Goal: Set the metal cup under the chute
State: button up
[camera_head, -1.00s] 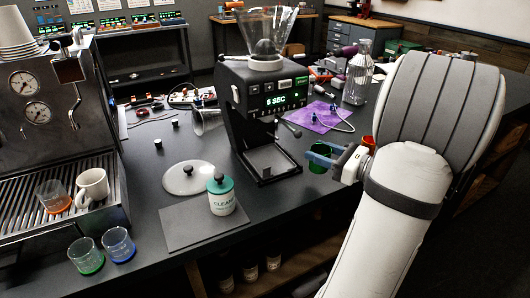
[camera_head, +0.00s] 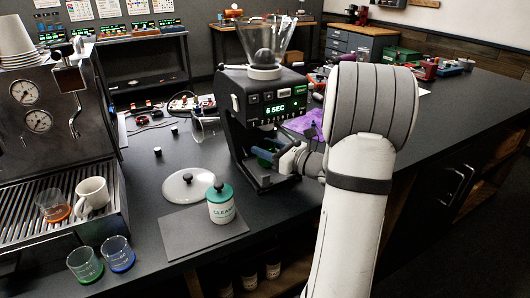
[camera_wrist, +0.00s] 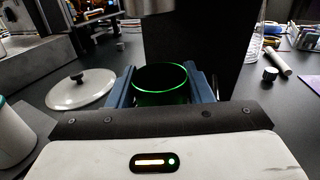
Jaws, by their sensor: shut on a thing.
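My gripper (camera_head: 268,156) has its blue fingers shut on a dark cup with a bright green rim (camera_wrist: 160,86).
A white lid (camera_head: 180,188) and a teal-capped cleaner jar (camera_head: 221,206) on a dark mat (camera_head: 185,236) lie left of the grinder. A clear or shiny vessel (camera_head: 206,128) sits behind its left side. Glasses and an espresso machine (camera_head: 75,130) are further left.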

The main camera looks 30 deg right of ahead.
jog(key=shift+f, duration=0.65)
jog(key=shift+f, duration=0.15)
jog(key=o, duration=1.1)
jog(key=shift+r, duration=0.2)
jog(key=v, duration=1.2)
